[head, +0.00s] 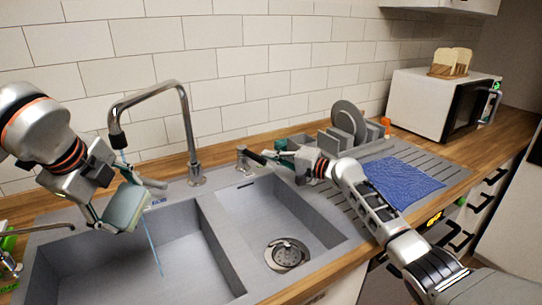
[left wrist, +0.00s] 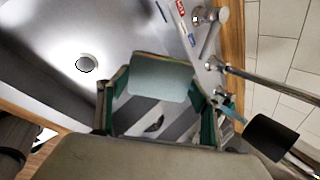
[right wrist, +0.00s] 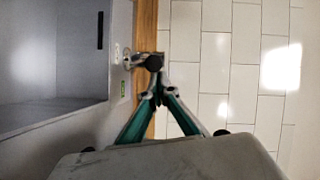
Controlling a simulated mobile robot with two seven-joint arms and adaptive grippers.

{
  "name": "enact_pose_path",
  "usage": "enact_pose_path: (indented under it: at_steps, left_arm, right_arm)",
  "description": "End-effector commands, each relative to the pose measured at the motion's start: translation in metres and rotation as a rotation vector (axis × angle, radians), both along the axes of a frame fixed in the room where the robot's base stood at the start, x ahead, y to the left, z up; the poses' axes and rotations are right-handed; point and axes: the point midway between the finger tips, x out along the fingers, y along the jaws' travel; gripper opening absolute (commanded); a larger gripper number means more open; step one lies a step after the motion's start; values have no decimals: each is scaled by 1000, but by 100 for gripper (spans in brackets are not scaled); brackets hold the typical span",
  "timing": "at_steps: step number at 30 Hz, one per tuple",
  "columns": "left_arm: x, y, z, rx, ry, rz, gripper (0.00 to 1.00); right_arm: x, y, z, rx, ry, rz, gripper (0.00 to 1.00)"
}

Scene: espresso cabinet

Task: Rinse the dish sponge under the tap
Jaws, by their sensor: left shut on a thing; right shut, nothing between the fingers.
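The dish sponge (head: 124,208), a pale grey-green block, is held in my left gripper (head: 126,198) above the left sink basin (head: 185,262). In the left wrist view the sponge (left wrist: 160,77) sits between the green fingers. The tap (head: 187,125) arches over it, its dark spout just above the gripper. A thin blue water stream (head: 152,245) runs from the spout area down into the basin; I cannot tell whether it strikes the sponge. My right gripper (head: 266,157) is shut and empty at the tap's lever (head: 242,160); its tips meet by the lever (right wrist: 154,62) in the right wrist view.
The right basin (head: 262,215) is empty, with a drain strainer (head: 287,254). A blue cloth (head: 403,183) lies on the drainboard, in front of a dish rack with plates (head: 348,118). A microwave (head: 428,100) with toast on top stands at the right. The tiled wall is close behind the tap.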

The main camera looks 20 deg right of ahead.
Motion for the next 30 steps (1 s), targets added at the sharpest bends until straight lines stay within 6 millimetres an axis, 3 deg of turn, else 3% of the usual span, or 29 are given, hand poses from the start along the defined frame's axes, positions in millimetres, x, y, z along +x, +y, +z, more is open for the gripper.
enact_pose_path:
  at_steps: [15,25,30]
  left_arm:
    - [0,0,0,0,0,0,48]
    - [0,0,0,0,0,0,48]
    - [0,0,0,0,0,0,48]
  right_arm:
    - [-18,24,0,0,-1,2,0]
    - [-19,26,-1,-2,1,8,0]
    - [-15,14,1,-1,2,5,0]
